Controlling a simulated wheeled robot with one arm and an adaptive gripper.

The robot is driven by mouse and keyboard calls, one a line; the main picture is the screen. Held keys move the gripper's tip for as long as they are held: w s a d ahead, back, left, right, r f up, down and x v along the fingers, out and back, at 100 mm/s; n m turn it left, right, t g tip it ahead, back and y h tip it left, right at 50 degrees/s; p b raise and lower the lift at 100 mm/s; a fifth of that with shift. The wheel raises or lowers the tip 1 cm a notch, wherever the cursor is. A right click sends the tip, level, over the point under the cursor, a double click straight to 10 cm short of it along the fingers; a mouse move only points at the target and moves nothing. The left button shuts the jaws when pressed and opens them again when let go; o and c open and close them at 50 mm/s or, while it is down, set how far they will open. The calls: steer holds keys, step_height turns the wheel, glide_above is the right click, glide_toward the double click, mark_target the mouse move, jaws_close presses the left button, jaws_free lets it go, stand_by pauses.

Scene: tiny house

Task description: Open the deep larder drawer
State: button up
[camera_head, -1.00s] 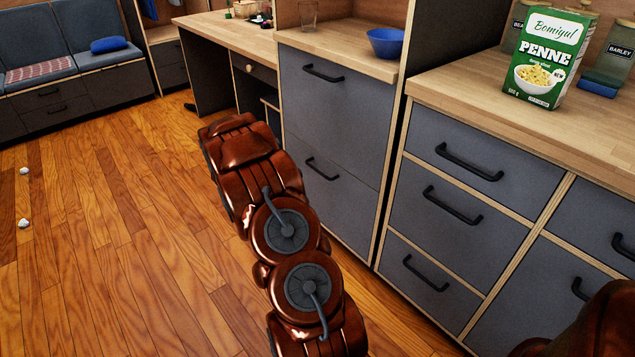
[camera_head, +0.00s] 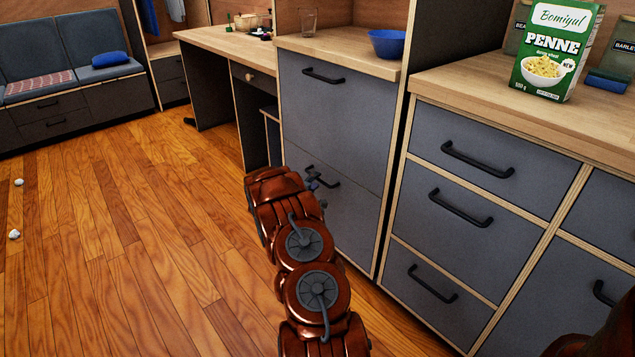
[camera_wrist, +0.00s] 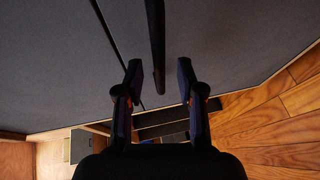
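The grey unit in the middle of the head view has two deep drawers. The upper drawer (camera_head: 335,105) has a black bar handle (camera_head: 323,76). The lower drawer (camera_head: 350,215) has its own black handle (camera_head: 325,178); both drawers are shut. My gripper (camera_head: 311,182) is at the lower handle, partly hidden behind my arm. In the wrist view my gripper (camera_wrist: 159,72) is open, with a finger on each side of a dark handle bar (camera_wrist: 156,40). The bar lies between the fingers with a gap on both sides. The drawer seam (camera_wrist: 118,50) runs to its left.
A drawer cabinet (camera_head: 450,200) with black handles stands at the right. A penne box (camera_head: 553,50) stands on its counter, and a blue bowl (camera_head: 385,44) on the middle unit. Wooden floor (camera_head: 130,220) at the left is mostly clear, with small white bits (camera_head: 14,234).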

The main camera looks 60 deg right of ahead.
steer(key=shift+x, duration=1.45)
jaws_close()
